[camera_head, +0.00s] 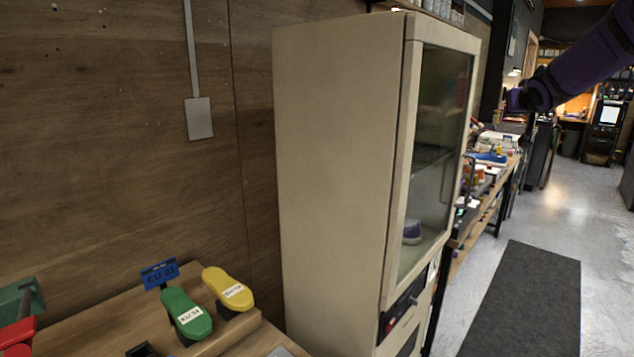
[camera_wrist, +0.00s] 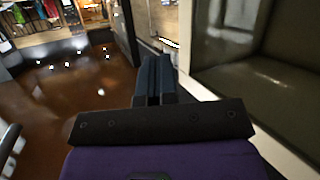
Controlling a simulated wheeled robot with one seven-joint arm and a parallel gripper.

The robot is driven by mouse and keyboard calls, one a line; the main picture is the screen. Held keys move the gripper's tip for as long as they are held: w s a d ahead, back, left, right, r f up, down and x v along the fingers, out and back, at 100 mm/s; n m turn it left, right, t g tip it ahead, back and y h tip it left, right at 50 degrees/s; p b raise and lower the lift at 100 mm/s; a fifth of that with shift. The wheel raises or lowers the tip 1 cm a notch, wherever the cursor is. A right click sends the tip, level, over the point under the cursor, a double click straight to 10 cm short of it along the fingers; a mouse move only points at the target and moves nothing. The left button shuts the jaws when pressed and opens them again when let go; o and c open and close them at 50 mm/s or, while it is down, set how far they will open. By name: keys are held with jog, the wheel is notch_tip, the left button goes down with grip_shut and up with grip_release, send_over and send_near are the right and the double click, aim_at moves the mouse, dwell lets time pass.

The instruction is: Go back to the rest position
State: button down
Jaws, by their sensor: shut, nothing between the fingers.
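My gripper (camera_wrist: 154,80) shows in the wrist view with its two dark fingers together and nothing between them. It points out over an open brown floor (camera_wrist: 85,85). In the head view my purple arm comes in from the upper right, in front of the far end of the room. The fingertips are hard to make out there. A tall beige cabinet (camera_head: 335,180) with a glass door (camera_head: 437,150) stands in the middle of the head view. A shoe (camera_head: 412,231) shows dimly behind the glass. A pale-framed glass panel also fills the right of the wrist view (camera_wrist: 270,90).
A dark mat (camera_head: 525,300) lies on the grey floor. A cluttered workbench (camera_head: 490,190) stands beyond the cabinet. The aisle floor is clear.

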jog(key=s+a+f+g+y, duration=0.15)
jog(key=s+a, duration=0.35)
jog(key=s, duration=0.6)
jog(key=s+a+f+g, duration=0.15)
jog(key=s+a, duration=0.45)
jog(key=s, duration=0.6)
jog(key=s+a+f+g+y, duration=0.1)
jog(key=s+a+g, duration=0.3)
jog(key=s, duration=0.7)
jog(key=s+a+f+n, duration=0.1)
jog(key=s+a+f, duration=0.2)
jog(key=s, duration=0.4)
jog(key=s+a+f+n+g+y, duration=0.1)
jog(key=s+a+f, duration=0.2)
jog(key=s, duration=0.4)
jog(key=shift+s+f+g, duration=0.25)
jog(key=shift+f+g, duration=0.05)
jog(key=shift+f, duration=0.15)
jog(key=shift+y, duration=0.25)
